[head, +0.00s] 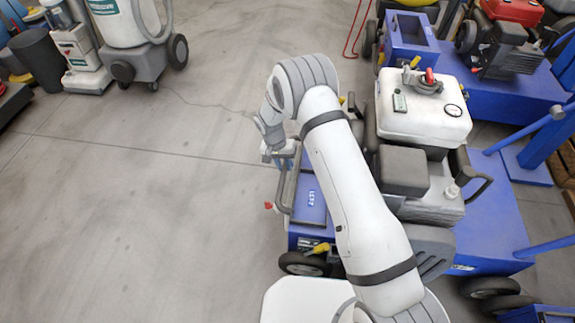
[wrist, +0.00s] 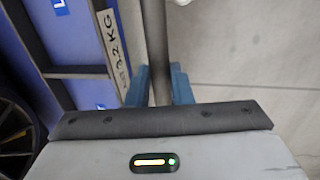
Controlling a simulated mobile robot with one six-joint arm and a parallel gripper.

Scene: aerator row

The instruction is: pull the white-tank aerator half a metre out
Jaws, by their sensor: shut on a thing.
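The white-tank aerator stands to the right of my arm in the head view. Its white tank (head: 425,112) sits on a blue wheeled chassis (head: 490,225). A grey bar handle (head: 281,190) sticks out from its left end. My gripper (head: 282,160) is at this handle, partly hidden by my own wrist. In the wrist view the blue fingers of my gripper (wrist: 159,88) are shut around the handle's grey bar (wrist: 156,35). The blue chassis side with a "KG" label (wrist: 113,42) is just left of the bar. My arm hides part of the aerator's middle.
Another blue machine with a red engine (head: 512,12) stands behind, at the upper right. Blue posts (head: 555,130) stand close on the right. A white floor-cleaning machine (head: 128,25) and a dark bin (head: 38,58) are at the upper left. The concrete floor (head: 140,200) on the left is clear.

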